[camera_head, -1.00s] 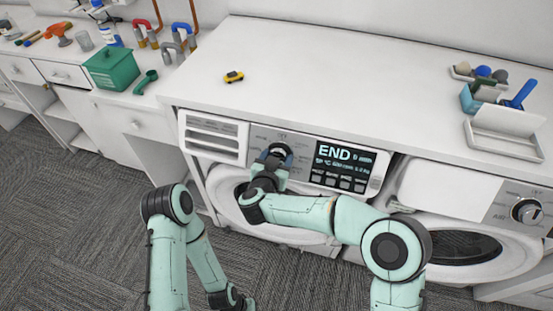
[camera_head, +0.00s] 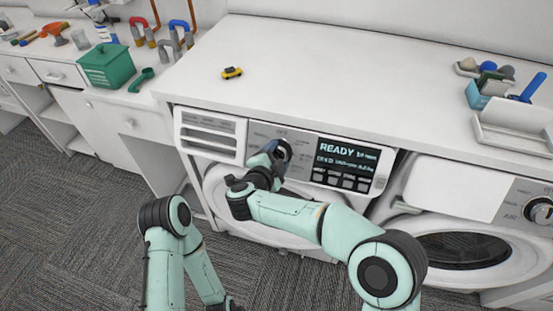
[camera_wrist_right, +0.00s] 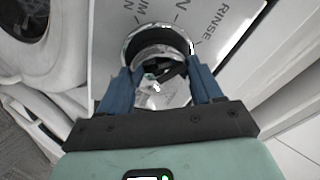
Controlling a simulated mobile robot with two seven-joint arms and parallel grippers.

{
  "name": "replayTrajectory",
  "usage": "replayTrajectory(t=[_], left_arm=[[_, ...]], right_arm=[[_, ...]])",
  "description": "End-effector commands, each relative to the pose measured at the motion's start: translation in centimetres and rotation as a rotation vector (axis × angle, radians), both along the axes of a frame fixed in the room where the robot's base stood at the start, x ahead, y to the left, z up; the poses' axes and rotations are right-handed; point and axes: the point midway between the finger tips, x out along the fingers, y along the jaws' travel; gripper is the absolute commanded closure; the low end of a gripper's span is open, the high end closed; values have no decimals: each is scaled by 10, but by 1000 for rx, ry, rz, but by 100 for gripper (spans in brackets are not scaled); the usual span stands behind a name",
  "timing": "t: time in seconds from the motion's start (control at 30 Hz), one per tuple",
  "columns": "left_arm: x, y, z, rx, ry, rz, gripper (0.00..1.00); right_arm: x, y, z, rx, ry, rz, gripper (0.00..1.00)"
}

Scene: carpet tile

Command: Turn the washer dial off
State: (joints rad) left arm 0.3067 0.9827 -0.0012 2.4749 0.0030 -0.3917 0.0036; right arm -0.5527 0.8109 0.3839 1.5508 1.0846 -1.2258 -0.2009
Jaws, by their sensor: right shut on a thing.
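The washer dial (camera_head: 284,148) is a round knob with a dark face and shiny rim on the left washer's front panel, left of its display (camera_head: 343,161). The display reads READY. In the right wrist view the dial (camera_wrist_right: 158,42) sits between two blue fingers, with the printed words RINSE and SPIN-like lettering partly showing around it. My right gripper (camera_head: 276,150) is shut on the dial; it also shows in the right wrist view (camera_wrist_right: 160,85). My left arm hangs low at the left, and its gripper fingers are not visible at the bottom edge.
A second machine (camera_head: 460,247) with its own dial (camera_head: 540,212) stands at the right. A green box (camera_head: 106,66) is at the left. Carpet (camera_head: 75,215) is open at lower left.

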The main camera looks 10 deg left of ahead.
Motion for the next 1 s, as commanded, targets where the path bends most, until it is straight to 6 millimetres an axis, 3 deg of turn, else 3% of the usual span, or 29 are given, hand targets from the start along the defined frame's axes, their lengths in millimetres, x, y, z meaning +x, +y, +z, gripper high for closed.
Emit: replayTrajectory(t=[1.0], left_arm=[[12,0,-28,7,-46,9,100]], right_arm=[[-1,1,-3,795,-25,-404,66]])
